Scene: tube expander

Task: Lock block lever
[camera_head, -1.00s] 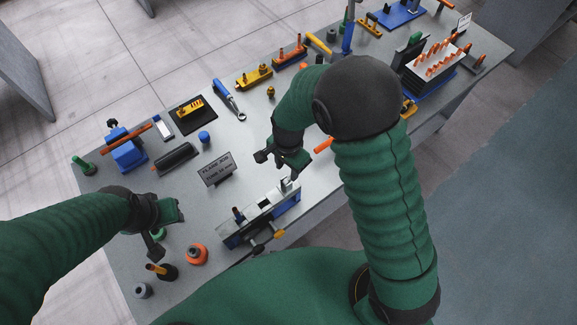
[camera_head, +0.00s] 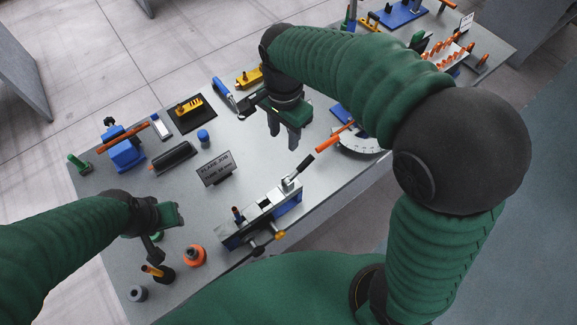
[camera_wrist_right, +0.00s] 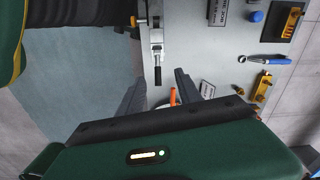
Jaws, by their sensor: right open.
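The flaring block (camera_head: 262,215) is a long silver-topped bar on a blue base near the table's front edge. Its lever (camera_head: 297,173), with a black grip, sticks up and to the right from the block's right end. Whether it is locked cannot be told. My right gripper (camera_head: 284,136) is open and empty, above and behind the lever, apart from it. In the right wrist view the lever (camera_wrist_right: 157,68) lies between the open fingers' directions, farther off. My left gripper (camera_head: 163,233) is open and empty, left of the block.
A small sign (camera_head: 214,169) stands behind the block. An orange-handled tool (camera_head: 333,139) and a white dial-like bender (camera_head: 362,143) lie to the right. An orange ring piece (camera_head: 193,256) sits left of the block. Table is clear around the lever's back side.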

